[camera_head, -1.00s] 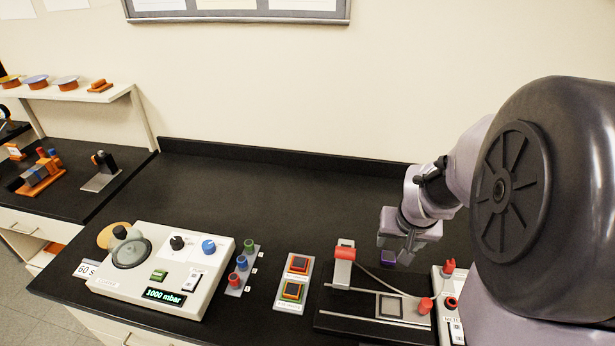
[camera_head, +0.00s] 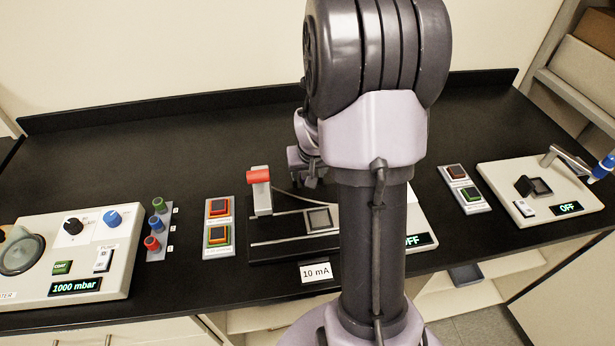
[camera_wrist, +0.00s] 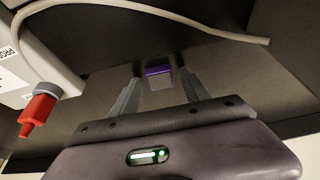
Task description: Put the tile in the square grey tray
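My gripper (camera_head: 305,180) hangs above the back of the bench, partly behind my own arm in the head view. In the wrist view its two fingers (camera_wrist: 159,76) have a small purple block (camera_wrist: 158,73), seemingly the tile, between their tips. They look shut on it, though the contact is hard to see. The tile cannot be made out in the head view now. A square grey tray-like plate with a dark frame (camera_head: 319,220) sits on the black stage (camera_head: 285,253), in front of my gripper and apart from it. It looks empty.
A red-tipped lever on a white post (camera_head: 263,200), with a cable, stands by the stage. A control box (camera_head: 118,262) and paired coloured squares (camera_head: 218,222) are at left. More squares (camera_head: 464,188) and a white instrument (camera_head: 540,200) are at right. The rear bench is clear.

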